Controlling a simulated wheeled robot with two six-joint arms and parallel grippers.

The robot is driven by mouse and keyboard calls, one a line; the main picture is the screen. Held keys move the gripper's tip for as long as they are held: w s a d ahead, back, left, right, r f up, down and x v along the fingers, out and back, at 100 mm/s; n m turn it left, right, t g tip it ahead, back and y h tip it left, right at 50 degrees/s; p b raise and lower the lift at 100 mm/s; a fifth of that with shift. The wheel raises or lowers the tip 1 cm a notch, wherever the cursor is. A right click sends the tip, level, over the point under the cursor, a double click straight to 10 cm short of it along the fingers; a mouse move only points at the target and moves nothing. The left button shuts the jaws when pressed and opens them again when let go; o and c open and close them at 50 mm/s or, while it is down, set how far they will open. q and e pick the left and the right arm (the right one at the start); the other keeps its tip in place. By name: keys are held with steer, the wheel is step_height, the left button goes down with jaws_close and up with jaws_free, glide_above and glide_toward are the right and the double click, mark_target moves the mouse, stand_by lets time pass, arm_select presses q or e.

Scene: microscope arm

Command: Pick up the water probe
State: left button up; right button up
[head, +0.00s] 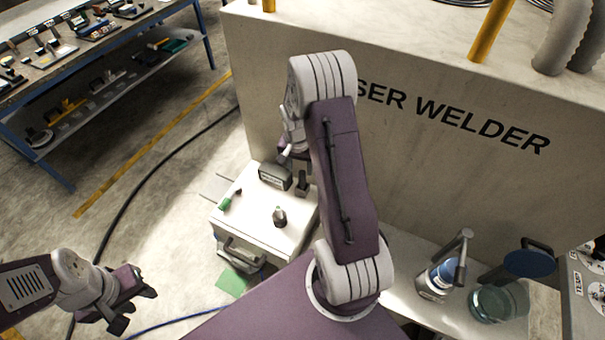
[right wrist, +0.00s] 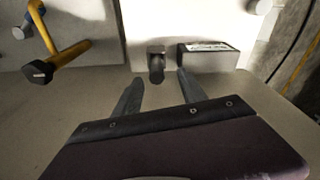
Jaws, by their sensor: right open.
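In the right wrist view, a small dark upright piece with a grey block-like top (right wrist: 156,66), possibly the water probe, stands beside a black box with a white label (right wrist: 208,56). My right gripper (right wrist: 158,92) is open and empty. Its two fingers point toward the dark piece, which lies just beyond the gap between the tips. In the head view, the labelled box (head: 273,178) sits at the back of a white cart top, and my right arm partly hides the spot beside it. My left gripper (head: 133,308) is open and empty, low at the left.
The white cart top (head: 254,231) also holds a dark knob-like piece (head: 280,217) and a green cylinder (head: 225,204). The laser welder housing (head: 420,150) rises right behind. A blue-topped can (head: 440,278) and a glass bowl (head: 497,304) stand at right.

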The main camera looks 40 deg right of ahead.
mark_target(301, 171)
steer(key=shift+s+a+f, duration=0.25)
steer(key=shift+s+f, duration=0.1)
steer(key=shift+f, duration=0.15)
steer(key=f, duration=0.1)
steer(key=w+d+f, duration=0.1)
steer(key=shift+w+d+f, duration=0.15)
steer(key=shift+d+f, duration=0.1)
steer(key=shift+f, duration=0.05)
steer(key=f, duration=0.1)
steer(key=f+p, duration=0.1)
steer(key=f, duration=0.2)
steer(key=shift+s, duration=0.3)
steer(key=shift+w+d+f, duration=0.15)
steer(key=shift+f, duration=0.05)
steer(key=c, duration=0.9)
arm_select(q)
steer(key=shift+r, duration=0.85)
arm_select(e)
steer(key=shift+r, duration=0.1)
jaws_close()
